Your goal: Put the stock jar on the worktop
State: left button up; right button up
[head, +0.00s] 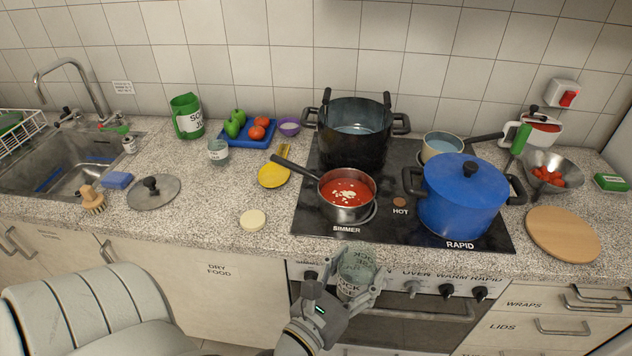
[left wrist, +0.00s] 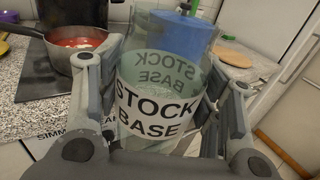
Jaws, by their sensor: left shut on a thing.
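The stock jar (head: 357,270) is clear glass with a white label reading "STOCK BASE"; it fills the middle of the left wrist view (left wrist: 155,112). My left gripper (head: 346,286) is shut on it, with a finger on each side. In the head view, they are in front of the oven panel, near the worktop's front edge. The jar looks close to upright. The speckled worktop (head: 215,205) runs along the wall, with bare room left of the hob. My right gripper is not in view.
A cream round lid (head: 252,220) lies near the front edge. A pan of red sauce (head: 347,211) and a blue pot (head: 460,195) stand on the black hob (head: 408,232). A metal lid (head: 153,192), yellow spoon rest (head: 274,176) and another glass jar (head: 218,152) stand farther left.

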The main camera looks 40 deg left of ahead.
aim_at(219, 203)
jog(key=j+u, duration=0.2)
jog(key=u, duration=0.15)
jog(key=j+u, duration=0.2)
jog(key=u, duration=0.2)
jog(key=j+u, duration=0.35)
jog(key=k+l, duration=0.05)
jog(key=l, duration=0.05)
